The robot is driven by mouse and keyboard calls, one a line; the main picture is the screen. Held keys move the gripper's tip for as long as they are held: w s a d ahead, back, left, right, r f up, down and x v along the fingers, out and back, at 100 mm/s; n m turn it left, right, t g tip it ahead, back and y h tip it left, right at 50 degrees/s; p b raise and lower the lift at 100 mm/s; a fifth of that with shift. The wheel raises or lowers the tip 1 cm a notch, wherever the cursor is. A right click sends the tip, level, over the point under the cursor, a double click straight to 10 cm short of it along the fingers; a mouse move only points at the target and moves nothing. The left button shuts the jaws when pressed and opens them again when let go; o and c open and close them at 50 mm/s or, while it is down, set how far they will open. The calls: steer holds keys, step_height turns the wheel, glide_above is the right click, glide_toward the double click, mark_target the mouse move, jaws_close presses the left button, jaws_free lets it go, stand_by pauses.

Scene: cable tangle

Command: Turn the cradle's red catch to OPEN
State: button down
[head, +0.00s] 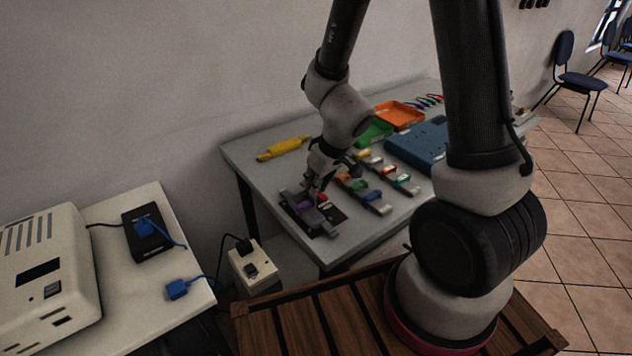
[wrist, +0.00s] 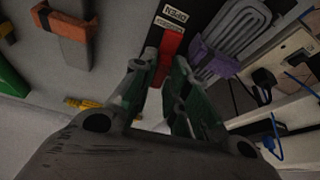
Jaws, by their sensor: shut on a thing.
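The cradle (head: 297,212) sits at the near left of the grey table in the head view, with a purple piece across it and a black plate beside it. The red catch (head: 322,197) is a small spot just under my gripper (head: 319,186). In the wrist view, the red catch (wrist: 171,45) is a bar on the black plate, near white labels, one reading OPEN (wrist: 174,14). My gripper (wrist: 161,75) has a finger on each side of the catch's near end and is shut on it. The purple piece (wrist: 208,62) lies right of the catch.
Several small holders with coloured parts (head: 362,192) stand right of the cradle. A yellow tool (head: 284,148), a green tray (head: 375,134), an orange tray (head: 399,114) and a blue case (head: 420,146) lie further back. A white socket box (head: 258,266) stands below the table's left side.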

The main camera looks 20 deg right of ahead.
stand_by(0.4)
steer(key=c, duration=1.5)
jaws_free()
